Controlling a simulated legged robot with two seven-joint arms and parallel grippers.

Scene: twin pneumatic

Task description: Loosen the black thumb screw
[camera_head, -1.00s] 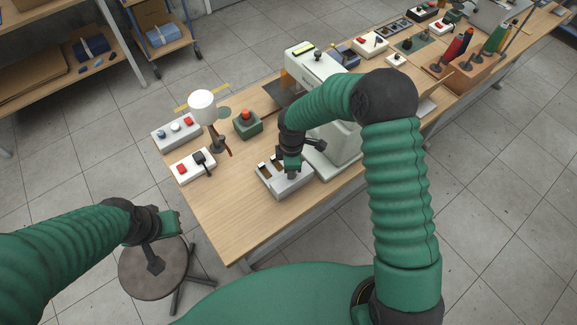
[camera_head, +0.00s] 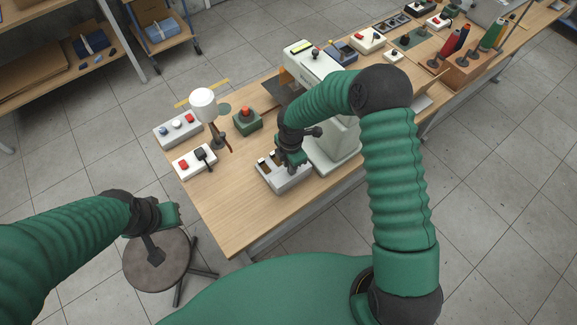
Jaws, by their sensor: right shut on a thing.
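My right gripper (camera_head: 290,162) reaches down over a light grey box-shaped fixture (camera_head: 286,183) on the wooden table. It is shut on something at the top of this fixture. The black thumb screw cannot be made out clearly; the gripper and wrist cover that spot. My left gripper (camera_head: 172,216) hangs over the round stool, away from the table, and its fingers are too small and dark to read.
A white sewing-machine-like unit (camera_head: 338,140) stands right behind the fixture. On the table (camera_head: 235,210) are a white lamp (camera_head: 203,104), a green box with a red button (camera_head: 247,121) and a switch box (camera_head: 195,161). The table's front corner is clear. A stool (camera_head: 157,262) stands below.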

